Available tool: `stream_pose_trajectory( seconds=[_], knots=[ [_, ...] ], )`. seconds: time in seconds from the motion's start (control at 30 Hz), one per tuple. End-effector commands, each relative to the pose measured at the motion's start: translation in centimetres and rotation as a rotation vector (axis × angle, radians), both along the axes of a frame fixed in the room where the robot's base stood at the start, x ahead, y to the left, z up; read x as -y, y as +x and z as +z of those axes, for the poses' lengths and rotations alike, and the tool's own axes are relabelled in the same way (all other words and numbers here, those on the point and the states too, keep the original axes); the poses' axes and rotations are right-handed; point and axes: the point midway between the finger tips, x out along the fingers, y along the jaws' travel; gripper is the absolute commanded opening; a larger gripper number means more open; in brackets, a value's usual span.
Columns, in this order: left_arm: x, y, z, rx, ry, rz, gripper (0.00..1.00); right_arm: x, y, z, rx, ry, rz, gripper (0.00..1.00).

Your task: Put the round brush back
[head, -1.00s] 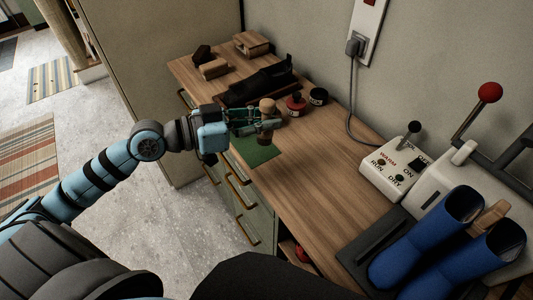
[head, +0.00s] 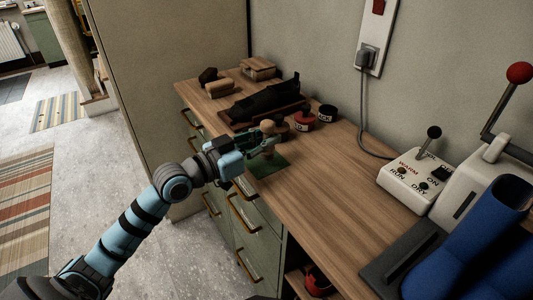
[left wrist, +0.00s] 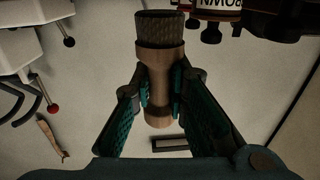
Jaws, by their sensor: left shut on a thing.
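The round brush (head: 267,127) has a wooden handle with a rounded knob, upright in the head view. My left gripper (head: 259,143) is shut on it. In the left wrist view the brush (left wrist: 160,60) stands between my left fingers (left wrist: 160,90), with its dark bristle end toward the top. A green mat (head: 274,168) lies on the bench beneath the gripper. I cannot tell whether the bristles touch it. My right gripper is not in view.
A red tin (head: 304,121) and a dark tin (head: 327,114) stand just behind. A black shoe (head: 265,97) lies in a wooden tray beyond. Wooden-backed brushes (head: 219,88) are at the far end. The switch box (head: 408,187) and blue boots (head: 465,250) are at right. The bench middle is clear.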

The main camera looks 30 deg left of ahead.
Motion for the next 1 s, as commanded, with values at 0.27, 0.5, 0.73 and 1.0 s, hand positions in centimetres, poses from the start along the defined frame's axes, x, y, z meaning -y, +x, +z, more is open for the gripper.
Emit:
stream_pose_trajectory(
  seconds=[0.27, 0.5, 0.73, 1.0],
  knots=[
    [0.0, 0.0, -2.1, 0.001, 0.0, 0.0, 0.0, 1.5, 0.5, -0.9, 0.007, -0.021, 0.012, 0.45],
    [0.0, 0.0, -2.4, 0.0, 0.001, 0.0, 0.19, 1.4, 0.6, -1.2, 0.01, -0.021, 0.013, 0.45],
    [0.0, 0.0, -2.3, 0.0, 0.001, 0.0, 0.34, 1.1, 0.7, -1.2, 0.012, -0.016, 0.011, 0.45],
    [-0.1, -0.2, -1.9, -0.001, 0.003, 0.001, 0.34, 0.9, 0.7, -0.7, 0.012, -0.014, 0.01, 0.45]
  ],
)
